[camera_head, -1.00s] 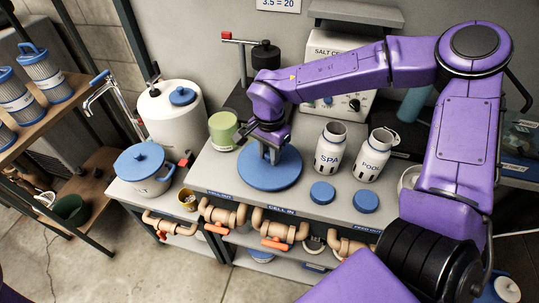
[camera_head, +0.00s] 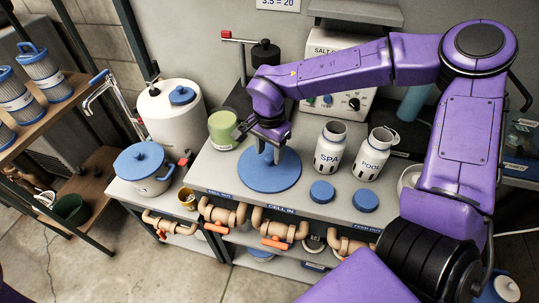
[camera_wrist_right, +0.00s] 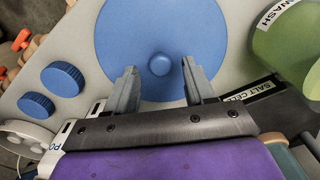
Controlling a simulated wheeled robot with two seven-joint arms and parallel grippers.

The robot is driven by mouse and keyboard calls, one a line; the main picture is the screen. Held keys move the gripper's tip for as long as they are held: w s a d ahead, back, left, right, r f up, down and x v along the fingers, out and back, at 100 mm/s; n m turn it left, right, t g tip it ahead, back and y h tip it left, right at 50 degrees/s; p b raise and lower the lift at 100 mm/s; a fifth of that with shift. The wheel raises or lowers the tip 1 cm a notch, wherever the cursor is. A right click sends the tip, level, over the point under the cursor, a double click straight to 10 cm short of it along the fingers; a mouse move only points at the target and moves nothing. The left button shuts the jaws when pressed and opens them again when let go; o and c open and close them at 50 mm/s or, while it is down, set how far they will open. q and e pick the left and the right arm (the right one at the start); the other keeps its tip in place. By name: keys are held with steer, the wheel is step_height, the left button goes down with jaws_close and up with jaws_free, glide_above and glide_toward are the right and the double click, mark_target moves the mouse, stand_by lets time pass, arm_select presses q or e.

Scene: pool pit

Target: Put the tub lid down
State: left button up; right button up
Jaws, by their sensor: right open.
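The tub lid (camera_head: 270,178), a large round blue disc, lies flat on the grey counter below my right gripper (camera_head: 268,155). In the right wrist view the lid (camera_wrist_right: 150,25) shows a small round knob (camera_wrist_right: 160,64) at its middle. There the fingers of my right gripper (camera_wrist_right: 160,75) are spread apart, with a clear gap between each fingertip and the knob, and nothing is held. The fingers hide part of the lid in the head view. My left gripper is not in view.
A green bottle (camera_head: 222,128) stands close behind the lid's left side. White SPA (camera_head: 328,157) and POOL (camera_head: 370,160) bottles stand to its right, with two blue caps (camera_head: 322,191) in front. A lidded white pot (camera_head: 149,185) stands at the left. Pipes (camera_head: 285,231) run along the counter's front.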

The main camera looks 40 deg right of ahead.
mark_target(269, 158)
step_height(269, 158, up, 10)
steer(key=shift+f, duration=0.15)
stand_by(0.4)
